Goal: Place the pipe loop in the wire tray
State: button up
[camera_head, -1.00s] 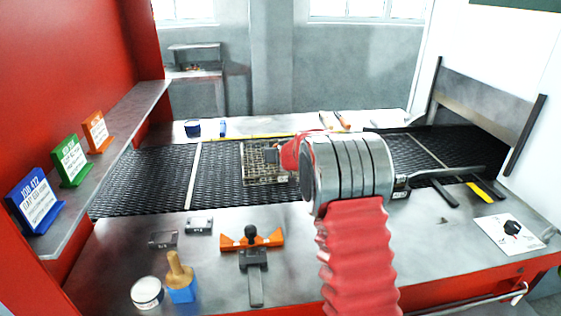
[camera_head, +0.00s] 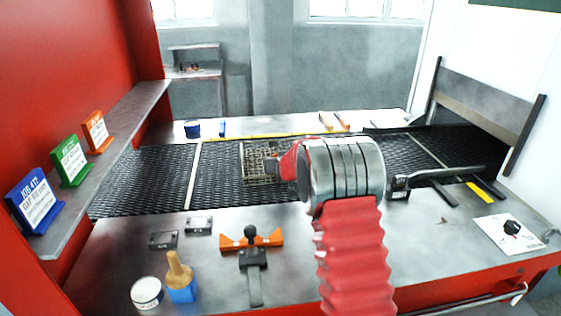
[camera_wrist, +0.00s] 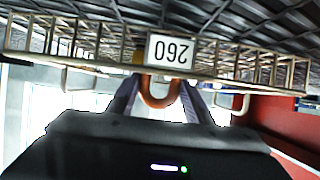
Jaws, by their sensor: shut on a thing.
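The pipe loop (camera_wrist: 160,99), a copper-coloured U-shaped bend, shows in the wrist view between the two fingers of my gripper (camera_wrist: 160,88). My gripper is shut on it. The wire tray (camera_wrist: 92,68) lies right by the loop in that view, with a white label reading 260 upside down. The loop overlaps the tray's rim there, and I cannot tell whether they touch. In the head view the wire tray (camera_head: 258,181) sits on the mesh belt, its right side partly covered by my arm. The loop and fingertips cannot be made out there.
The dark mesh belt (camera_head: 150,180) runs across behind the front bench. An orange clamp-like fixture (camera_head: 235,243), a blue-based brush (camera_head: 181,285), a round tin (camera_head: 147,292) and small metal blocks stand on the bench. Dark bars and a yellow-handled tool (camera_head: 480,191) lie right.

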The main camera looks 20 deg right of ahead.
jog(key=o, duration=1.4)
jog(key=shift+r, duration=0.1)
jog(key=shift+v, duration=0.8)
jog(key=v, duration=1)
jog(key=shift+s+a, duration=0.1)
jog(key=shift+s, duration=0.1)
